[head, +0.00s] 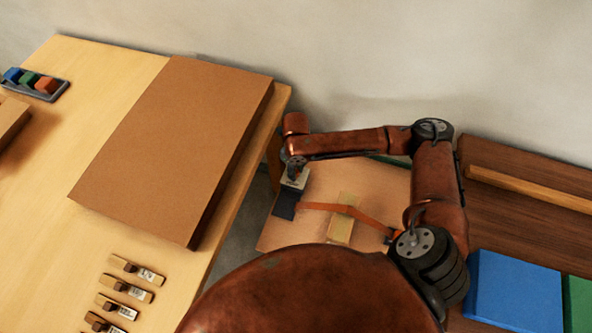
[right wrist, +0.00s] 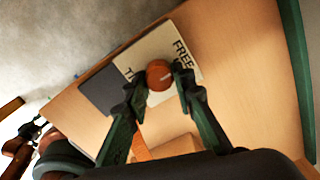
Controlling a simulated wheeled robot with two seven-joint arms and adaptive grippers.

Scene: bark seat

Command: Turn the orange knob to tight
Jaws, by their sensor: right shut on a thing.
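The orange knob (right wrist: 159,75) sits on a pale plate (right wrist: 172,46) with dark lettering; "FREE" reads clearly and a second word starting "TI" is partly covered by a finger. A light mark on the knob points to the right in the right wrist view. My right gripper (right wrist: 157,88) has its two dark green fingers closed on either side of the knob. In the head view my right gripper (head: 294,172) is over the plate, and the knob is hard to make out there. My left gripper is not in view.
A dark patch (head: 285,205) adjoins the plate. An orange strap (head: 375,225) crosses a pale wooden block (head: 342,218) on the light board. A large brown box (head: 170,150) on the table stands left of my arm. A blue panel (head: 515,290) lies at right.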

